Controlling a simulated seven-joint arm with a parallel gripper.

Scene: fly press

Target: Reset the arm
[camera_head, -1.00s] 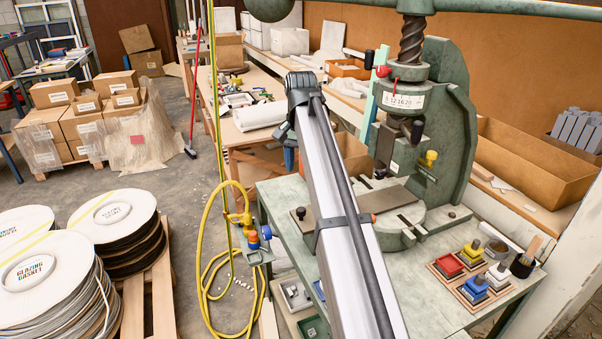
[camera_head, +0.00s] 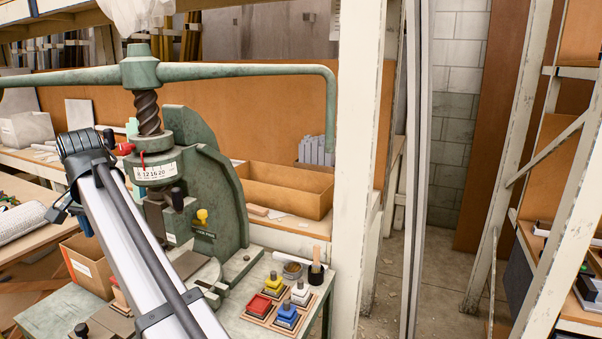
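My arm rises from the bottom edge in front of the green fly press (camera_head: 205,190), a white link with a black cable along it. It covers part of the press and its bench. The press has a screw, a numbered white collar and a long green handle bar (camera_head: 250,71) across the top.
A wooden tray (camera_head: 268,322) on the green bench holds red, yellow, blue and white-topped blocks. A dark cup (camera_head: 316,275) stands beside it. An orange-brown bin (camera_head: 285,190) sits behind. A white post (camera_head: 357,170) stands right of the bench; bare floor (camera_head: 440,270) lies beyond.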

